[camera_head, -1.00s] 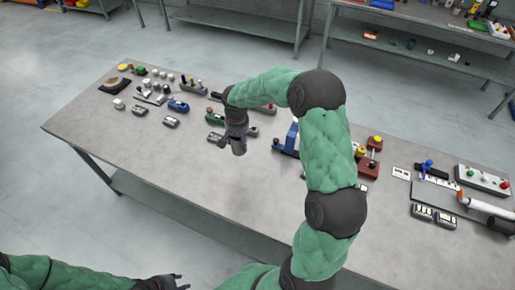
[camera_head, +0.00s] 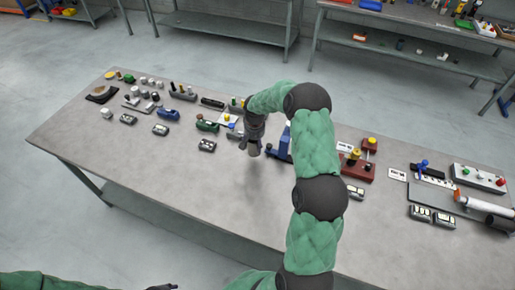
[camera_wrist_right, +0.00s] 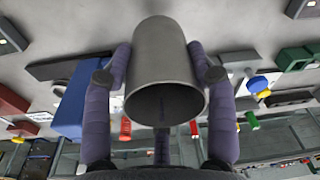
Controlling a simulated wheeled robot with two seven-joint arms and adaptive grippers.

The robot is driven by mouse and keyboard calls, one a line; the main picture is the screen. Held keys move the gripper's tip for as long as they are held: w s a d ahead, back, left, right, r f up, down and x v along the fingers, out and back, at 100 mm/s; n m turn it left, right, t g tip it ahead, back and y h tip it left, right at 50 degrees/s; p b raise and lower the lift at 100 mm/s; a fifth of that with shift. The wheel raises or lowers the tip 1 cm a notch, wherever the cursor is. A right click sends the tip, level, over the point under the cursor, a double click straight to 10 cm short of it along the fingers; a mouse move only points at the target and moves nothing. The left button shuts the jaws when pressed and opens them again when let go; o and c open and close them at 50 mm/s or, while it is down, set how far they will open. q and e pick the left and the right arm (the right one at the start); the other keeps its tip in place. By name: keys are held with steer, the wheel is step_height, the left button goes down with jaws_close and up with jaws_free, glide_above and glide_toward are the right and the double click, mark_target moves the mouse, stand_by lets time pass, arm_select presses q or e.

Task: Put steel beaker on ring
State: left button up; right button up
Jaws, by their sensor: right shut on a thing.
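The steel beaker (camera_wrist_right: 160,48) is a plain grey cylinder in the right wrist view, its hollow open end facing the camera. My right gripper (camera_wrist_right: 162,62) is shut on it, with a dark finger pressed along each side. In the head view my right gripper (camera_head: 254,146) is over the middle of the table, left of a blue device; the small grey beaker (camera_head: 253,152) shows at its tip. My left gripper (camera_head: 163,287) is only partly in view at the bottom edge, away from the table.
The grey table (camera_head: 200,185) has a clear front strip. Several small devices line its back left. A blue device (camera_head: 283,150) stands close right of the gripper, partly behind my arm. A red device (camera_head: 358,168) and a switch box (camera_head: 479,178) are farther right.

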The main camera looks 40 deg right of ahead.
steer(key=shift+d+f, duration=0.85)
steer(key=shift+f, duration=0.2)
steer(key=shift+d+f, duration=0.1)
steer(key=shift+f, duration=1.5)
steer(key=shift+f, duration=0.1)
steer(key=o, duration=1.2)
steer(key=shift+o, duration=0.2)
